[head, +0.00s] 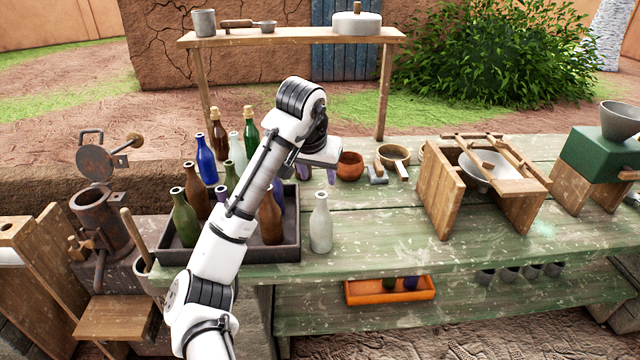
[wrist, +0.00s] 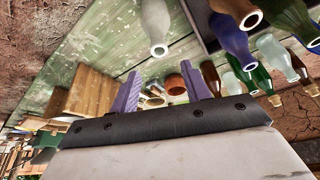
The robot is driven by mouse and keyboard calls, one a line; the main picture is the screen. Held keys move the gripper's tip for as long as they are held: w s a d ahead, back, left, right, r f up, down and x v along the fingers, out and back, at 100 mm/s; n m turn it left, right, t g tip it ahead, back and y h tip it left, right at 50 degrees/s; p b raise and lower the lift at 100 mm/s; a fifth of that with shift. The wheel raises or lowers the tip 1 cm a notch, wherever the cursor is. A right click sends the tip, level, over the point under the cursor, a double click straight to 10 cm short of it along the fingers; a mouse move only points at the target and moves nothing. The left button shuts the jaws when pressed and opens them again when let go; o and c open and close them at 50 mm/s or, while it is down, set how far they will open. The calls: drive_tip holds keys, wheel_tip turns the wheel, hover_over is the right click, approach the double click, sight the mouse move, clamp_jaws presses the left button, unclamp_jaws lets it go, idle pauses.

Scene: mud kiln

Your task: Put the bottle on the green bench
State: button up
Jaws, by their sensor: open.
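A pale grey-white bottle (head: 321,222) stands upright on the green bench (head: 385,235), just right of a dark tray (head: 180,255). It also shows in the wrist view (wrist: 156,25). Several brown, green, blue and clear bottles stand in the tray, some partly hidden by my arm. I cannot tell which bottle the task means. My gripper (head: 317,172) is above the bench, behind the pale bottle in the head view. Its purple fingers are spread with nothing between them in the wrist view (wrist: 160,92).
A terracotta bowl (head: 350,165) and a wooden-rimmed sieve (head: 393,156) sit behind. A wooden stand with a metal bowl (head: 485,172) is to the right. An orange tray (head: 390,290) is on the lower shelf. Bench space right of the pale bottle is clear.

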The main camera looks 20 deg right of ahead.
drive_tip(key=shift+s+a+r, duration=0.15)
drive_tip(key=shift+s+r, duration=0.05)
drive_tip(key=shift+r, duration=0.4)
